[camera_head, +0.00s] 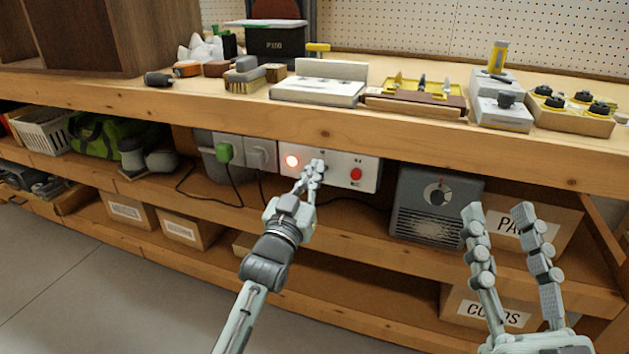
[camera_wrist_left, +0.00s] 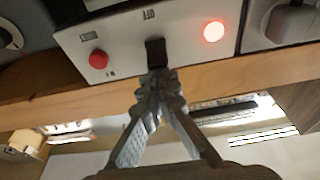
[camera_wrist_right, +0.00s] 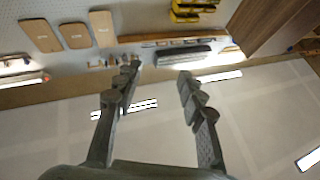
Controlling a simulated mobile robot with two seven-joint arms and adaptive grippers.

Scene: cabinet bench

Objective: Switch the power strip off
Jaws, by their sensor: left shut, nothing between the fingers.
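The power strip's white panel (camera_head: 340,174) is fixed under the bench top's front edge. A round red light (camera_head: 291,161) glows on its left part, and a red button (camera_head: 356,174) is on its right part. My left gripper (camera_head: 318,166) is shut and empty, its tips at the middle of the panel. In the left wrist view the tips (camera_wrist_left: 158,72) are at a black rocker switch (camera_wrist_left: 156,53) between the glowing light (camera_wrist_left: 214,31) and the red button (camera_wrist_left: 98,60). They seem to touch its lower end. My right gripper (camera_head: 498,210) is open and empty, well right of the panel.
Left of the panel are sockets (camera_head: 262,153) with a green plug (camera_head: 224,152) and hanging cables. A grey heater-like box (camera_head: 437,205) stands on the shelf to the right, near cardboard boxes (camera_head: 535,222). Tools and trays crowd the bench top (camera_head: 200,105).

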